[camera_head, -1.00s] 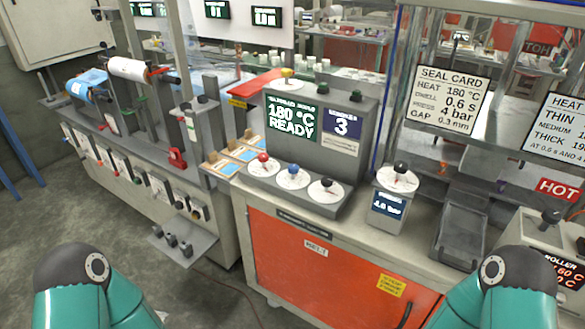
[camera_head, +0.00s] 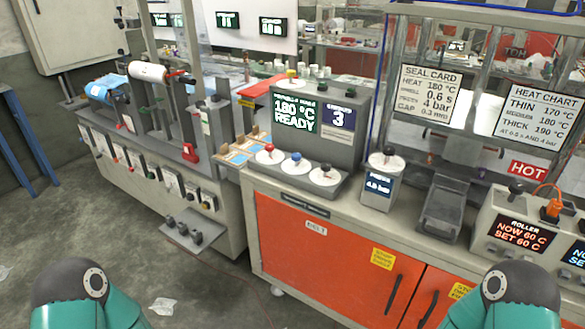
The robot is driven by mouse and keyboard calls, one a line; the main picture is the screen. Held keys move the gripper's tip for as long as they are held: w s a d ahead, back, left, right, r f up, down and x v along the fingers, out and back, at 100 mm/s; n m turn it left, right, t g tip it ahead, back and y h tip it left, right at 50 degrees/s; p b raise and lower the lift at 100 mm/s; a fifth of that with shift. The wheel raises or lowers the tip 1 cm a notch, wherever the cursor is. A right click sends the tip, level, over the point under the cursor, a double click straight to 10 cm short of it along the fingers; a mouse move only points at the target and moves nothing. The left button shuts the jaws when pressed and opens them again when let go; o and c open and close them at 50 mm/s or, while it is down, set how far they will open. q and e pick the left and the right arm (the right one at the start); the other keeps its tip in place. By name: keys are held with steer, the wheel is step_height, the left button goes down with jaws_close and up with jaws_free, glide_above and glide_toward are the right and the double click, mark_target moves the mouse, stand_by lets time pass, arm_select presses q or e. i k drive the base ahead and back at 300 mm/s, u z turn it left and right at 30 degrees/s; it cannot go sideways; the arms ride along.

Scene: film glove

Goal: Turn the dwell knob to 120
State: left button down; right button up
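A grey control box on the bench carries a green display (camera_head: 296,109) reading 180 °C READY and a blue display (camera_head: 339,117) showing 3. On its sloped front are three round white dials: a red knob (camera_head: 269,148), a blue knob (camera_head: 296,157) and a black knob (camera_head: 326,169). Their labels are too small to read, so I cannot tell which is the dwell knob. A seal card (camera_head: 429,95) behind reads heat 180 °C, dwell 0.6 s, 4 bar. Only teal and dark links of my two arms show at the lower corners; neither gripper is in view.
A small pressure unit (camera_head: 381,181) with a black knob stands right of the box. Open floor lies in front of the orange cabinet (camera_head: 310,240).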

mark_target(296, 156)
steer(key=z, duration=0.05)
steer(key=k, duration=0.75)
steer(key=u, duration=0.6)
steer(key=i, duration=1.8)
steer(key=z, duration=0.55)
